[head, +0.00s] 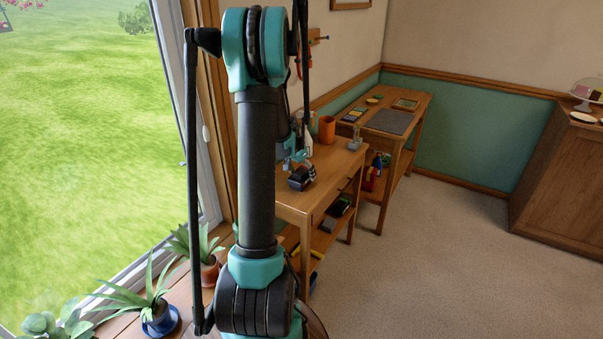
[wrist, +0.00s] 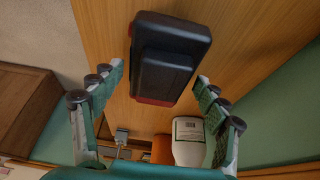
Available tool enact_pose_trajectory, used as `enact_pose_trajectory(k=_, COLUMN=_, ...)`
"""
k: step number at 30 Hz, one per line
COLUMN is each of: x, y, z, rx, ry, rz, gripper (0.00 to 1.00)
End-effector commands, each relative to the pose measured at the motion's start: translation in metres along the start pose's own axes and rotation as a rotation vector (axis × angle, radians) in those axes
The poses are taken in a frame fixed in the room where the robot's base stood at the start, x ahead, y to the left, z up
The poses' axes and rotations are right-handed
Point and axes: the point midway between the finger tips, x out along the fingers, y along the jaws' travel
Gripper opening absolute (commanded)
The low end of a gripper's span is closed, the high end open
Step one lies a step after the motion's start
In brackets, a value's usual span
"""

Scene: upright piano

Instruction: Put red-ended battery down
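The red-ended battery (wrist: 172,58) is a black block with red at its ends. In the wrist view it lies over the wooden tabletop, just beyond my fingertips. My gripper (wrist: 160,75) is open, with one finger on each side of the view. A gap shows between the left finger and the battery; the right fingertip is close to its edge, and I see no grip on it. In the head view the dark battery (head: 297,183) appears on the small wooden table (head: 292,203), below my gripper (head: 295,158), which is partly hidden behind my arm.
An orange cup (head: 326,130) and a white bottle (head: 308,146) stand farther back on the table, with a small metal item (head: 355,143) near its right edge. A second table (head: 415,103) stands behind. Potted plants (head: 160,318) line the window side. Carpet at right is clear.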

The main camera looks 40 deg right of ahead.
Motion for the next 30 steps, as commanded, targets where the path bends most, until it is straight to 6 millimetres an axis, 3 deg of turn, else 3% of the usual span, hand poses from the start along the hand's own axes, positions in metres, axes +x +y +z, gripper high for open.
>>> enact_pose_trajectory(k=14, x=-0.009, y=0.0, z=-0.001, rx=0.0, ry=0.0, rz=0.0, gripper=0.8)
enact_pose_trajectory(k=30, x=-0.098, y=0.0, z=0.0, rx=-0.001, ry=0.0, rz=0.0, gripper=0.8)
